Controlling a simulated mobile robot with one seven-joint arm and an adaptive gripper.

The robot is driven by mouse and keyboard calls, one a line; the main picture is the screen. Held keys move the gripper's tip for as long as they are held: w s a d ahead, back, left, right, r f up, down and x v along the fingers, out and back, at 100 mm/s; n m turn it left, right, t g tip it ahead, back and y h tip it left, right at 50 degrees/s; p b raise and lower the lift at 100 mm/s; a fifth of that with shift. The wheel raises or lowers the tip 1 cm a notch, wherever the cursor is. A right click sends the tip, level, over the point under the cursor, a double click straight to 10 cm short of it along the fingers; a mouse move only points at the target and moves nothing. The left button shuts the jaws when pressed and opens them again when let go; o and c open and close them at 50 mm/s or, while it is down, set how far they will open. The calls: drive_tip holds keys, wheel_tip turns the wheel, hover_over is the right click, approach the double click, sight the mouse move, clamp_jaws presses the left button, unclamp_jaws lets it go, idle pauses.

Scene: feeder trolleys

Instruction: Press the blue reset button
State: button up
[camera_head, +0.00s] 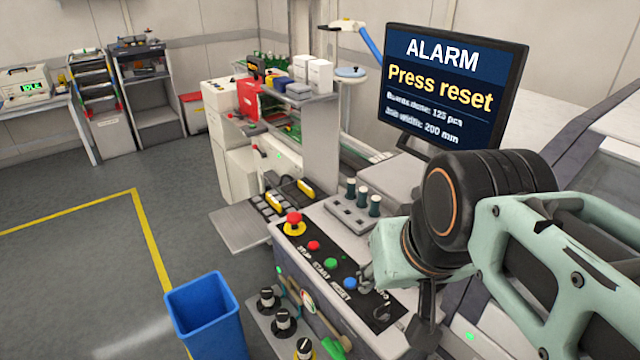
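The blue reset button (350,283) is on a black control strip (372,310) on the machine's front panel. A green button (331,264) and a red button (313,245) sit beside it in a row, with labels printed along them. My arm reaches in from the right. Its pale green wrist is close to the right of the blue button and above the panel. My gripper (425,325) is mostly hidden below the wrist; only dark parts show, apart from the blue button as far as I can see. I cannot tell its finger opening.
A red emergency stop (294,222) on a yellow base stands beyond the buttons. A monitor (455,85) reads "ALARM Press reset". Black knobs (283,318) and tools are at the front. A blue bin (207,318) stands on the floor.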

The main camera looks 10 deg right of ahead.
drive_tip(key=shift+a, duration=0.15)
drive_tip(key=shift+c, duration=0.6)
clamp_jaws()
idle(0.8)
